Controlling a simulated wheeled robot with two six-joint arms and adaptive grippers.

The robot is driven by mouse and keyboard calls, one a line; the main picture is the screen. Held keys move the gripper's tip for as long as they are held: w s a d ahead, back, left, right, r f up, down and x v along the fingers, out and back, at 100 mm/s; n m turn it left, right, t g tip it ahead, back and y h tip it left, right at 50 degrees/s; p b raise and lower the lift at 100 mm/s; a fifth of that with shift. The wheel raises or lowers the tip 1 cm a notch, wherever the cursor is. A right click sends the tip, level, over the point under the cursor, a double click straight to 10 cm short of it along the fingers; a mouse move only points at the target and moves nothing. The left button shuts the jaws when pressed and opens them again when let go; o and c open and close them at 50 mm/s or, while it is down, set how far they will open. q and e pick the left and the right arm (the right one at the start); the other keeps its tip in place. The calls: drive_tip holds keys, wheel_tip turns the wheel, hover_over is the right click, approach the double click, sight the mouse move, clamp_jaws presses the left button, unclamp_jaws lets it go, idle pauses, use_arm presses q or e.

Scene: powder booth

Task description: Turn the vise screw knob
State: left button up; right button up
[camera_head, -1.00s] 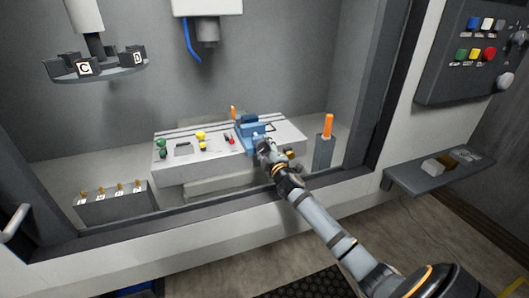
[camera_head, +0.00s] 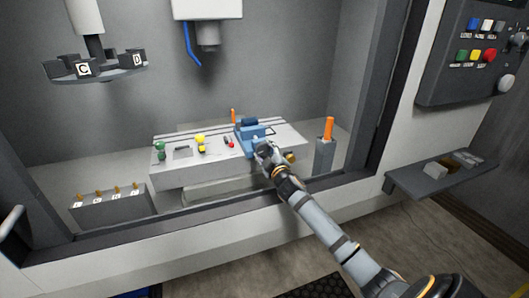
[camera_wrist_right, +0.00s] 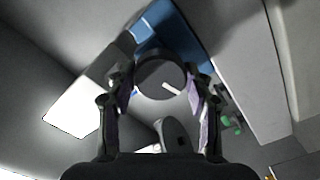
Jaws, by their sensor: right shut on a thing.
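The blue vise (camera_head: 249,127) stands on the white machine table, and its blue body also shows at the top of the right wrist view (camera_wrist_right: 172,24). Its screw knob (camera_wrist_right: 160,72) is a dark round disc with a white line mark, seen face-on in the right wrist view. My right gripper (camera_head: 264,149) is at the front of the vise and hides the knob in the head view. In the right wrist view its fingers (camera_wrist_right: 160,92) close on both sides of the knob. My left gripper is not in view.
The white table (camera_head: 190,178) carries small green, yellow and red parts left of the vise. An orange-handled tool (camera_head: 328,130) stands in a grey holder to the right. A rack (camera_head: 108,205) is at the front left. The booth frame runs below my right arm.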

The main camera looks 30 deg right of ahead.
drive_tip(key=shift+f, duration=0.1)
drive_tip(key=o, duration=1.2)
drive_tip(key=shift+s, duration=0.15)
drive_tip(key=v, duration=1.1)
drive_tip(key=shift+s, duration=0.35)
